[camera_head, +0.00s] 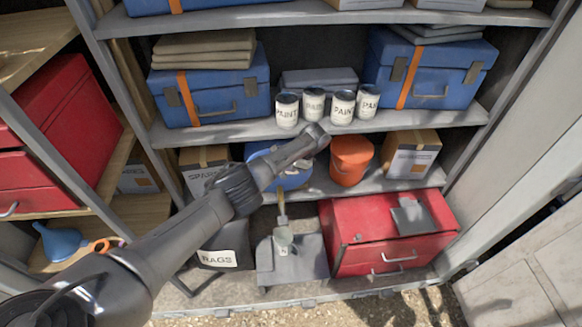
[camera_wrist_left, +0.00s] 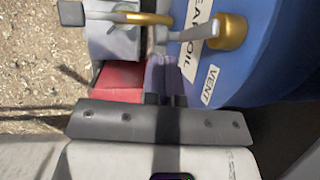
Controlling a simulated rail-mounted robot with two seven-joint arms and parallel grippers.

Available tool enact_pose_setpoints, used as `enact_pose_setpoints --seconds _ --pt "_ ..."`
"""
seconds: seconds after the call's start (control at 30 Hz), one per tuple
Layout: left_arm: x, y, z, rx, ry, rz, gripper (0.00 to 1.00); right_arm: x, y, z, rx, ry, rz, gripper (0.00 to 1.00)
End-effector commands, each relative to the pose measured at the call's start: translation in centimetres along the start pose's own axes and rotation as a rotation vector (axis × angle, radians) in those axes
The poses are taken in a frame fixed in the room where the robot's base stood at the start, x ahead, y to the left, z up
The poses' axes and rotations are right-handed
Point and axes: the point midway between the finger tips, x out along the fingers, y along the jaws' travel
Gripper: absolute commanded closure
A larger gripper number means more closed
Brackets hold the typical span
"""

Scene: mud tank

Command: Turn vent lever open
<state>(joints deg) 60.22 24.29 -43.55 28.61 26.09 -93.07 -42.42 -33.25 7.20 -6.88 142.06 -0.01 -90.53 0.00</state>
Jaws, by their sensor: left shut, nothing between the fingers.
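A blue drum (camera_head: 294,179) lies on the lower shelf, largely hidden behind my left arm. In the left wrist view the blue drum (camera_wrist_left: 262,55) fills the right side, with "GEAR OIL" and "VENT" labels. Beside the VENT label is a brass fitting (camera_wrist_left: 229,31), with a grey lever (camera_wrist_left: 190,33) reaching left from it. My left gripper (camera_wrist_left: 165,62) is shut and empty, its fingertips close to the lever's end; I cannot tell whether they touch. In the head view the left gripper (camera_head: 304,163) is small beside the drum. My right gripper is not in view.
An orange bucket (camera_head: 351,160) and a cardboard box (camera_head: 412,153) stand right of the drum. Paint cans (camera_head: 342,107) line the shelf above. Below are a grey stand (camera_head: 308,262) with a small container (camera_head: 283,240), and a red toolbox (camera_head: 350,222).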

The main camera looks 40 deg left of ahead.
Motion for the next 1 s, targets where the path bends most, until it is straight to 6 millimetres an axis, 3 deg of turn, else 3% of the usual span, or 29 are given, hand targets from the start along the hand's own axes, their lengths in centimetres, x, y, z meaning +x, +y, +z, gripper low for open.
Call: enact_pose_setpoints --seconds 0.07,0.5,0.7,1.0 --pt "-2.1 -0.3 0.6 -0.006 0.0 0.002 1.0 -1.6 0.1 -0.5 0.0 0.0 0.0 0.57" --pt "-9.2 -0.2 -0.6 -0.006 0.001 0.002 1.0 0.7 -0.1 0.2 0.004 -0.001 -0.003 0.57" --pt "-10.9 -0.2 -0.7 -0.007 -0.001 0.002 1.0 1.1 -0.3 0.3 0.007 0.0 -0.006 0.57" --pt "-11.4 -0.2 -0.7 -0.007 -0.002 0.002 1.0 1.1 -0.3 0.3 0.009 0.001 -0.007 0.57"
